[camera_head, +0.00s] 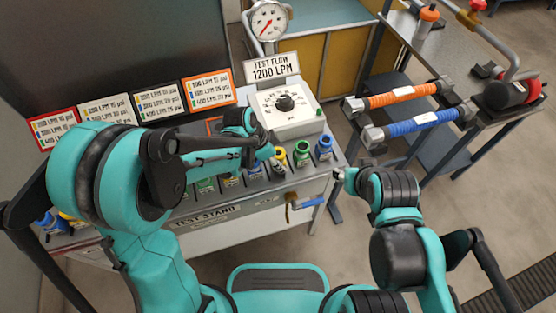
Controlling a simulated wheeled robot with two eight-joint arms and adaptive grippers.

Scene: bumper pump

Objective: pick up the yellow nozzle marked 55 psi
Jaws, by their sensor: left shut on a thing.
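A yellow-topped nozzle (279,154) stands near the right end of the row on the test stand, left of a green nozzle (301,153) and a blue nozzle (324,147). My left gripper (268,152) reaches in from the left and is shut on the yellow-topped nozzle, whose left side is partly hidden by the fingers. The psi marking on it is too small to read. The nozzle appears still at the height of its neighbours. My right gripper (340,176) is off the stand's right corner, apart from the nozzles; its fingers are too small to judge.
The test stand (207,217) carries a flow dial box (290,112) behind the nozzles and several psi cards (157,103) at the back. A gauge (268,21) rises behind.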

